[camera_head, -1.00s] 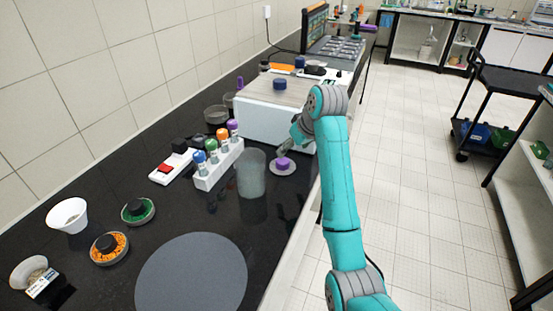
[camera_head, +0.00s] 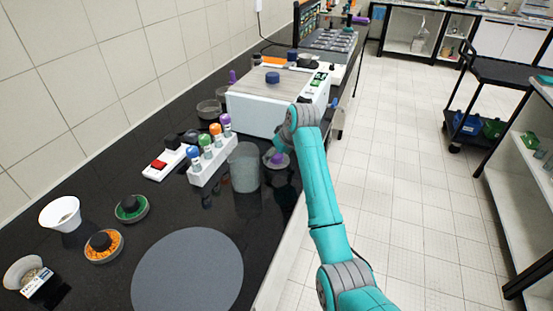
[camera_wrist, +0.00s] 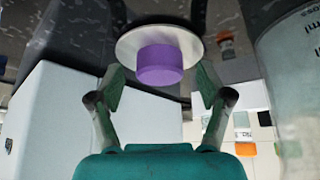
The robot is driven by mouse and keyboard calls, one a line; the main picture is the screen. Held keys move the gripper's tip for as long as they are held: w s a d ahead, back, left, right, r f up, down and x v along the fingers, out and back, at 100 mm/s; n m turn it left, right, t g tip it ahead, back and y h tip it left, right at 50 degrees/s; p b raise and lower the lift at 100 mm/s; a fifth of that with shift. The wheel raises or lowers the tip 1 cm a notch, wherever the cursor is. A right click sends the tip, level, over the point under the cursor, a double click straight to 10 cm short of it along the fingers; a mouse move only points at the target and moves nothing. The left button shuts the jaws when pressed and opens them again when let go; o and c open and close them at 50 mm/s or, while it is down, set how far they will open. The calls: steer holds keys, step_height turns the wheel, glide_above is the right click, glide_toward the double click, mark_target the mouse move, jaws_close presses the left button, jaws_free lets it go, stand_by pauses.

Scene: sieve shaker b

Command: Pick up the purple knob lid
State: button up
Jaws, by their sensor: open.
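The purple knob lid (camera_head: 277,158) is a flat pale disc with a purple cylindrical knob, lying on the black bench beside a glass beaker. It also shows in the wrist view (camera_wrist: 160,62), knob toward my gripper. My gripper (camera_wrist: 160,82) is open, one finger on each side of the purple knob. I cannot tell whether the fingers touch it. In the head view my gripper (camera_head: 281,147) is close to the lid, partly hidden by my arm.
The clear beaker (camera_head: 245,167) stands just left of the lid. A white box-shaped device (camera_head: 258,117) stands behind it. A white rack (camera_head: 215,165) with several coloured-cap vials is further left.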

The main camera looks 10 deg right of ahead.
steer(key=c, duration=1.1)
steer(key=shift+c, duration=0.2)
step_height(320, 180, up, 10)
